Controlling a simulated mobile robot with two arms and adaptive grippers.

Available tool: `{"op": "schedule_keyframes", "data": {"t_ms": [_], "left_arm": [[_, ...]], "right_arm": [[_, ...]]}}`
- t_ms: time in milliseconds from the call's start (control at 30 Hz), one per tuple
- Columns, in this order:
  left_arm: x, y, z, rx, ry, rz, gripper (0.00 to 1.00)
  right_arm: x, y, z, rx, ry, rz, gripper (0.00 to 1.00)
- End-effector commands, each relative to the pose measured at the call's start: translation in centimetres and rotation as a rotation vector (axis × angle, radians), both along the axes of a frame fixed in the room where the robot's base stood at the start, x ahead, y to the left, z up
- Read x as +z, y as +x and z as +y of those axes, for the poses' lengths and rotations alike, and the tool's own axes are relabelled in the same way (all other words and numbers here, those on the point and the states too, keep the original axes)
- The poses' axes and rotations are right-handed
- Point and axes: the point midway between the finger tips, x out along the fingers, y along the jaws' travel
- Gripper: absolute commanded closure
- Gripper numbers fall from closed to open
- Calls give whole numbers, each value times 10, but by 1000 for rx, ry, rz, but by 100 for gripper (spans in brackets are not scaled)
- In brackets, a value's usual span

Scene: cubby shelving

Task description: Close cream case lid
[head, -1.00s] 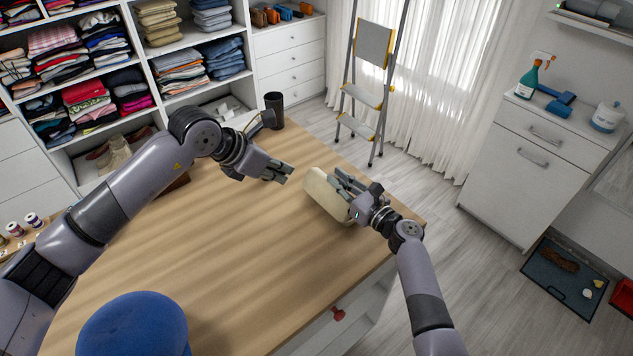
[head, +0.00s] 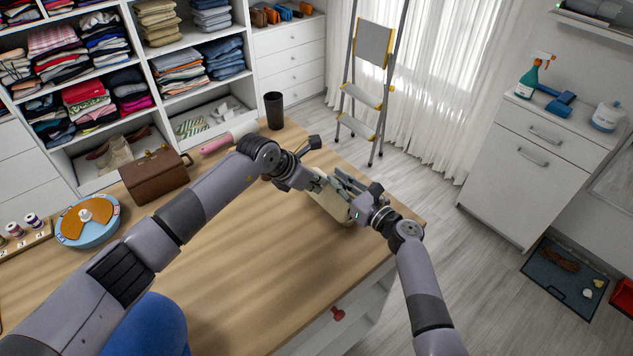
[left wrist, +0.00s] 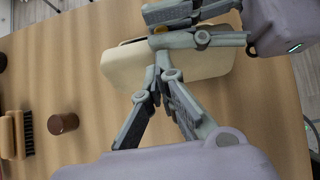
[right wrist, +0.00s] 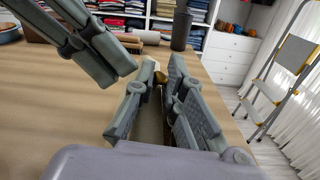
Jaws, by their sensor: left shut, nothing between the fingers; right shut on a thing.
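The cream case (head: 331,208) lies on the wooden table near its right corner, largely covered by my grippers. It also shows in the left wrist view (left wrist: 120,72), where its rounded end and side are clear. Whether its lid is raised cannot be told. My right gripper (head: 342,180) is shut on the case from the right; its fingers (right wrist: 162,75) close around it, with a small brass-coloured part between the tips. My left gripper (head: 317,178) is shut and empty, at the case's left side, close to the right gripper. Its fingertips (left wrist: 154,82) overlap the case's edge in the left wrist view.
A brown box with a handle (head: 153,182), a blue and orange round dial (head: 87,221), a pink roller (head: 216,144) and a black cup (head: 274,111) stand along the table's far side. A blue seat (head: 150,330) is in front. The table's middle is clear.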

Motion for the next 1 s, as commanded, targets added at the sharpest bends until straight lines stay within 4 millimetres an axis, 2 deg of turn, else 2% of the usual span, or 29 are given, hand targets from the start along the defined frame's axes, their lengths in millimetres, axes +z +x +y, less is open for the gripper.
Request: {"op": "schedule_keyframes", "data": {"t_ms": [867, 900, 1000], "left_arm": [[-4, 10, -12, 2, -2, -4, 100], [-4, 10, -12, 2, -2, -4, 100], [-4, 10, -12, 3, -2, -4, 100]], "right_arm": [[3, -1, 6, 12, 6, -5, 100], [3, -1, 7, 13, 7, -4, 88], [4, -1, 7, 13, 7, -5, 81]]}}
